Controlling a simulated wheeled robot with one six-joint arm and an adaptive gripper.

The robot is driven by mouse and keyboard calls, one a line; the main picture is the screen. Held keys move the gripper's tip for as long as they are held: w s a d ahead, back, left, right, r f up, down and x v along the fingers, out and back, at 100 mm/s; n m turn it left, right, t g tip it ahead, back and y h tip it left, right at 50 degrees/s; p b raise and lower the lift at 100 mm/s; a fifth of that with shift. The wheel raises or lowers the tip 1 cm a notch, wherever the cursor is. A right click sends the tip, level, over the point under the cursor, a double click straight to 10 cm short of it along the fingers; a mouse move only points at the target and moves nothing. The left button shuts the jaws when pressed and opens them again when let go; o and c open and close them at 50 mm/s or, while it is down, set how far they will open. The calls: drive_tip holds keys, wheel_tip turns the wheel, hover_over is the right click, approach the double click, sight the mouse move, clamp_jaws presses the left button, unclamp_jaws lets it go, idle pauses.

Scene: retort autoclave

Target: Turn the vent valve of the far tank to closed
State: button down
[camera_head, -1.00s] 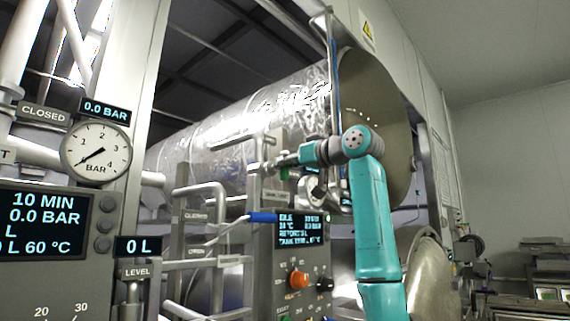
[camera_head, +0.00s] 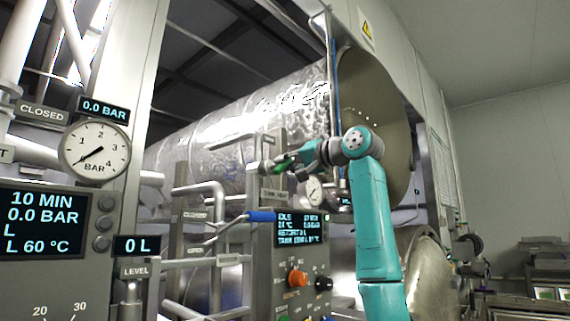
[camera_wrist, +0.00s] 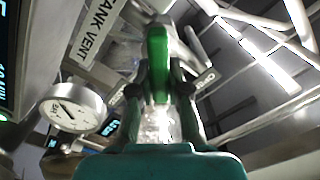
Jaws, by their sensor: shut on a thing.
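The green vent valve handle (camera_wrist: 157,62) is between the fingers of my gripper (camera_wrist: 160,88) in the wrist view, and the fingers are shut on it. In the head view the green handle (camera_head: 266,168) is a small patch at the fingertips of my gripper (camera_head: 281,163), which tilts down to the left. A "TANK VENT" label (camera_wrist: 104,30) is beside the handle in the wrist view. The valve body is mostly hidden behind the handle and fingers. The large metal tank (camera_head: 235,115) lies behind.
A round gauge (camera_wrist: 73,108) is close to the left of my gripper in the wrist view. A control panel with a display (camera_head: 298,229), an orange knob (camera_head: 298,278) and a blue lever grip (camera_head: 262,216) sit below. Pipes (camera_head: 202,188) run to the left.

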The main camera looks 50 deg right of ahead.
drive_tip(key=m, duration=0.4)
drive_tip(key=shift+d+f+m, duration=0.15)
drive_tip(key=shift+m, duration=0.15)
drive_tip(key=shift+f+m, duration=0.15)
drive_tip(key=shift+m, duration=1.65)
drive_tip(key=c, duration=1.1)
unclamp_jaws()
drive_tip(key=s, duration=1.2)
drive_tip(key=shift+d, duration=0.2)
